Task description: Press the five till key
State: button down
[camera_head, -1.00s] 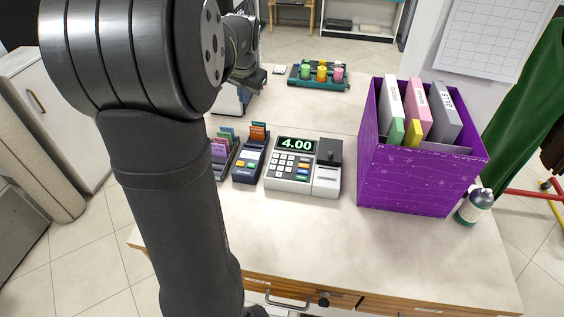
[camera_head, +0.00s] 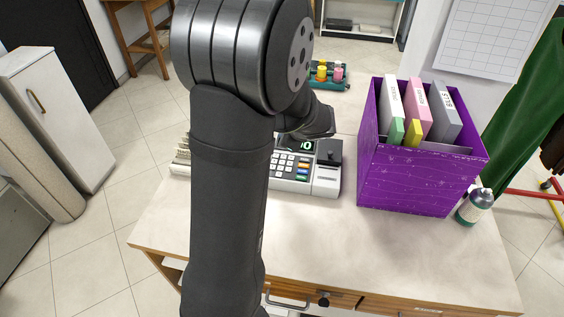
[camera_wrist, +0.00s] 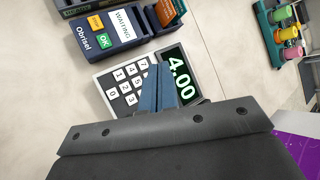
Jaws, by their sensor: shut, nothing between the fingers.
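The till (camera_head: 325,180) stands on the counter, partly covered by my arm in the head view. In the wrist view its white keypad (camera_wrist: 113,84) shows several number keys, and its dark display (camera_wrist: 181,75) reads 4.00 in green. The five key (camera_wrist: 137,81) shows just left of my fingers. My gripper (camera_wrist: 158,67) is shut and empty, its blue-grey fingers over the right part of the till, hiding some keys. I cannot tell how high the tips are above it. In the head view my fingers are hidden behind the arm.
A dark card terminal (camera_wrist: 108,28) with a WAITING screen sits beside the till. A purple box (camera_head: 410,180) of folders stands to the right, with a bottle (camera_head: 474,207) beside it. A green rack of thread spools (camera_head: 325,82) is behind. The counter front (camera_head: 390,255) is clear.

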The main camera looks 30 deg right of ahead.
dwell(0.3)
jog(key=shift+f, duration=4.4)
jog(key=shift+f, duration=0.4)
jog(key=shift+f, duration=0.35)
jog(key=shift+r, duration=0.75)
jog(key=shift+r, duration=2.5)
